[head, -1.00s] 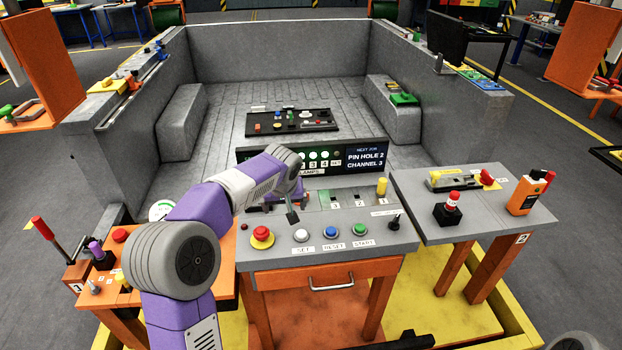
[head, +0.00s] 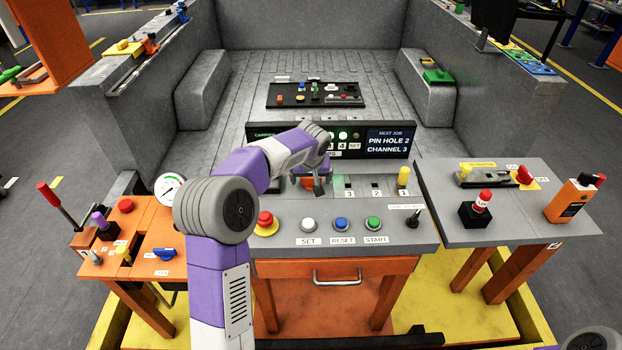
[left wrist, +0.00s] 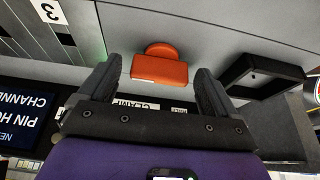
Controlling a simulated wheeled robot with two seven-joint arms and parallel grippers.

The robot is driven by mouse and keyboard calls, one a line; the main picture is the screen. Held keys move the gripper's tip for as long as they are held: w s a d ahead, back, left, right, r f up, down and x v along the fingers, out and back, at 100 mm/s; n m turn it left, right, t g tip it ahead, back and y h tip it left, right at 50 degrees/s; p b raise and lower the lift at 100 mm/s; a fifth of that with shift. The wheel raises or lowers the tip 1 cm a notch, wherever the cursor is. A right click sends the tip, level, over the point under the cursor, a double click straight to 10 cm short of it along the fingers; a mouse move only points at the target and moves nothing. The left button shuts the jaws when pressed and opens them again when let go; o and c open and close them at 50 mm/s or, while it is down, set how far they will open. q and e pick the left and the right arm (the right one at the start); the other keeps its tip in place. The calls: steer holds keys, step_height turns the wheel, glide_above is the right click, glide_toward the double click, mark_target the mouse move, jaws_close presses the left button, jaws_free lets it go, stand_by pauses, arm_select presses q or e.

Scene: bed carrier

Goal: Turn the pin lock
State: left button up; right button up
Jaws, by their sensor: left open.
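An orange turn knob (left wrist: 160,68), with a round part and a block-like part, shows between my left fingertips in the left wrist view. I cannot read its label, so I cannot tell whether it is the pin lock. My left gripper (left wrist: 160,78) is open, with one finger to each side of the knob and no visible grip. In the head view my left gripper (head: 318,188) hangs over the back left of the grey console (head: 340,236), in front of an orange part (head: 306,182). A yellow pin (head: 403,176) stands upright at the console's right. My right gripper is out of view.
Console front holds a red stop button (head: 265,219), white, blue and green buttons, and a black joystick (head: 414,219). A sign (head: 388,141) behind reads PIN HOLE 2, CHANNEL 3. A dark square frame (left wrist: 262,75) is beside the knob. Side tables flank the console.

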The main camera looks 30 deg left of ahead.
arm_select(q)
steer(key=c, duration=1.1)
steer(key=shift+o, duration=0.3)
steer(key=m+p, duration=0.2)
steer(key=shift+a+r+h+p, duration=0.1)
steer(key=shift+r+h+p, duration=0.05)
steer(key=shift+h+p, duration=0.2)
steer(key=m+h+p, duration=0.1)
steer(key=m+p, duration=0.2)
steer(key=m+h+p, duration=0.2)
steer(key=m+p, duration=0.2)
steer(key=shift+a+m+t, duration=0.1)
steer(key=shift+m+t, duration=0.2)
steer(key=m+h+p, duration=0.1)
steer(key=m+p, duration=0.1)
steer(key=m, duration=0.1)
steer(key=shift+m, duration=0.3)
steer(key=m+g+h+p, duration=0.1)
steer(key=m, duration=0.1)
steer(key=m+g+p, duration=0.1)
steer(key=m, duration=0.1)
steer(key=shift+w+m+h, duration=0.1)
steer(key=shift+m+h, duration=0.25)
steer(key=shift+m, duration=0.05)
